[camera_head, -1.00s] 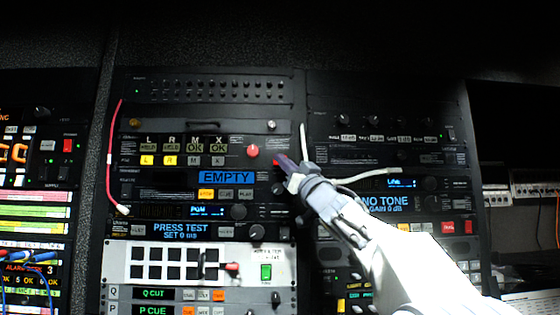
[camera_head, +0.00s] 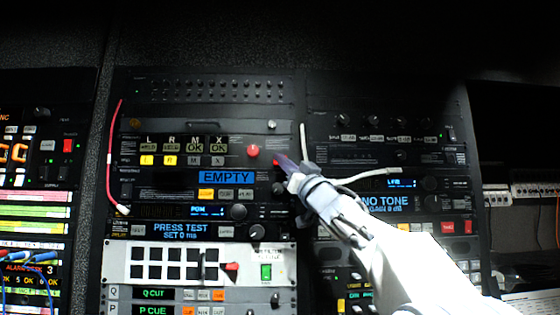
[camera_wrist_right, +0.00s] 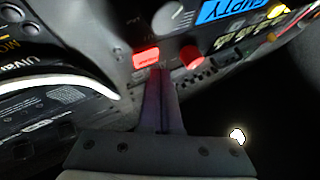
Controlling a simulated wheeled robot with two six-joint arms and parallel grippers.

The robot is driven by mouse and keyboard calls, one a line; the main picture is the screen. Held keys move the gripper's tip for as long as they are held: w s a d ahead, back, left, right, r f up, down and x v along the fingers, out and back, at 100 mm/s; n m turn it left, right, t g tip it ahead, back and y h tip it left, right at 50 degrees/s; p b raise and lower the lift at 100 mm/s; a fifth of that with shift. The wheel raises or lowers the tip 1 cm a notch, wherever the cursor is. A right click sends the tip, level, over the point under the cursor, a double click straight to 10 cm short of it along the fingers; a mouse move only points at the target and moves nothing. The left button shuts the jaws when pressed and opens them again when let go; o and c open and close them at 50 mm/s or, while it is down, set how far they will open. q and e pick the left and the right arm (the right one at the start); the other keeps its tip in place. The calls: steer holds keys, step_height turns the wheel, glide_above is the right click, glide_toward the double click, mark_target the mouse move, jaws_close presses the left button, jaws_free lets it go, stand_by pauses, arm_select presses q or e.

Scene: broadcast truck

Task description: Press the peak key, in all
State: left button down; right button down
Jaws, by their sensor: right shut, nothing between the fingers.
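My right gripper (camera_head: 279,158) is shut and empty, its dark fingertips pointing up and left at the middle rack panel. In the right wrist view its fingers (camera_wrist_right: 160,90) end right at the lower edge of a red lit key (camera_wrist_right: 146,57). I cannot tell if they touch it. In the head view the fingertips largely hide that spot. No label reading "peak" can be made out. Left of the fingertips are a red knob (camera_head: 253,151) and a row of small keys marked L, R, M, X, with the L key (camera_head: 147,160) lit yellow. My left gripper is not in view.
A blue EMPTY display (camera_head: 226,177) sits left of the fingertips. A pale cable (camera_head: 366,176) loops by my right wrist, and a red cable (camera_head: 109,155) hangs at the left. A white panel with black squares (camera_head: 138,253) lies below.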

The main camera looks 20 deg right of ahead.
steer(key=shift+w, duration=0.15)
steer(key=shift+w+d+p, duration=0.15)
steer(key=shift+w+p, duration=0.1)
steer(key=shift+p, duration=0.1)
steer(key=shift+w+d, duration=0.1)
steer(key=shift+w, duration=0.25)
stand_by(0.6)
steer(key=shift+s, duration=0.15)
steer(key=shift+s+a, duration=0.25)
steer(key=shift+s, duration=0.35)
steer(key=shift+s+a+b, duration=0.2)
steer(key=shift+s+b, duration=0.15)
steer(key=shift+s, duration=0.45)
steer(key=shift+s+a+b, duration=0.25)
steer(key=shift+s+b, duration=0.1)
steer(key=shift+s, duration=0.4)
steer(key=shift+s+a+b, duration=0.2)
steer(key=shift+s+b, duration=0.15)
steer(key=shift+s, duration=0.45)
